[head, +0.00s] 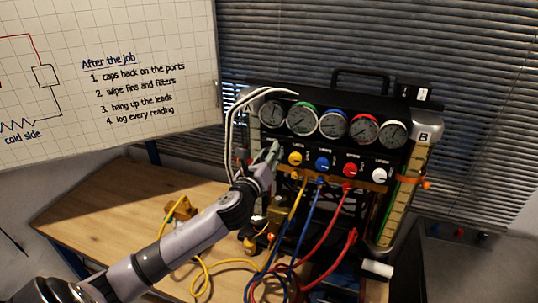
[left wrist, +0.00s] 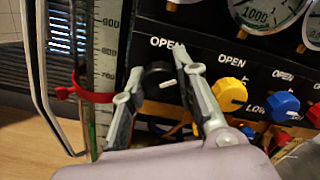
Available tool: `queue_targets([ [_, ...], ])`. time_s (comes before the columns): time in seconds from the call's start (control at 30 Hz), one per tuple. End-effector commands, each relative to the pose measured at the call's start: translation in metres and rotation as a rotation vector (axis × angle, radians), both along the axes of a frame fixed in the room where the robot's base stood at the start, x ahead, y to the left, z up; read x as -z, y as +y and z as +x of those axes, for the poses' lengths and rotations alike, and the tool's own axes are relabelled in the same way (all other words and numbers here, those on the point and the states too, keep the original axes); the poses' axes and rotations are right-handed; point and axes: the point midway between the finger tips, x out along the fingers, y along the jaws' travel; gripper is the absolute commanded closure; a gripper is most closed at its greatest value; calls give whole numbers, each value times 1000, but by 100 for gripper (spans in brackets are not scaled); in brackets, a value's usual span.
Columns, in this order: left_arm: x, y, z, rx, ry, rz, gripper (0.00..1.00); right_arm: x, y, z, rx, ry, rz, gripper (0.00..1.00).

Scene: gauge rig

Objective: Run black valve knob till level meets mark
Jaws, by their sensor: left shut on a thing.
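The black valve knob (left wrist: 157,74) is at the left end of the knob row, with its white pointer tilted. My left gripper (left wrist: 157,66) is shut on it, one finger on each side; in the head view the gripper (head: 273,153) hides the knob. Left of it in the wrist view stands a scaled sight tube (left wrist: 106,45) with a red mark ring (left wrist: 80,88) near the 700 line. A greenish strip shows low beside the scale; I cannot tell the exact liquid level. My right gripper is not in view.
Yellow (head: 295,158), blue (head: 322,164), red (head: 351,169) and white (head: 379,175) knobs continue the row under several gauges (head: 332,124). A second scaled tube (head: 405,195) with an orange ring stands at right. Coloured hoses hang below. The wooden table (head: 110,208) is clear at left.

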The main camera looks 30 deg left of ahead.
Motion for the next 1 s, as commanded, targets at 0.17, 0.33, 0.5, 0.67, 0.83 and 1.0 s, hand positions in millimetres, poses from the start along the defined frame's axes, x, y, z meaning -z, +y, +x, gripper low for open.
queue_targets([
  [0.17, 1, 0, 0, 0, -40, -165, 100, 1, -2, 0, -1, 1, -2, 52],
  [0.33, 1, 0, 0, -1, -77, -322, 100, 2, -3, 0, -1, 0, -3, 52],
  [0.5, 1, 0, 0, 0, -114, -479, 100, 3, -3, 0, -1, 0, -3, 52],
  [0.67, 1, 0, 0, -1, -148, -617, 100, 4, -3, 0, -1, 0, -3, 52],
  [0.83, 0, 0, 0, -2, -179, -742, 100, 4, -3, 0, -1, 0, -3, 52],
  [1.0, 0, 0, 0, 0, -201, -837, 100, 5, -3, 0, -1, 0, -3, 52],
])
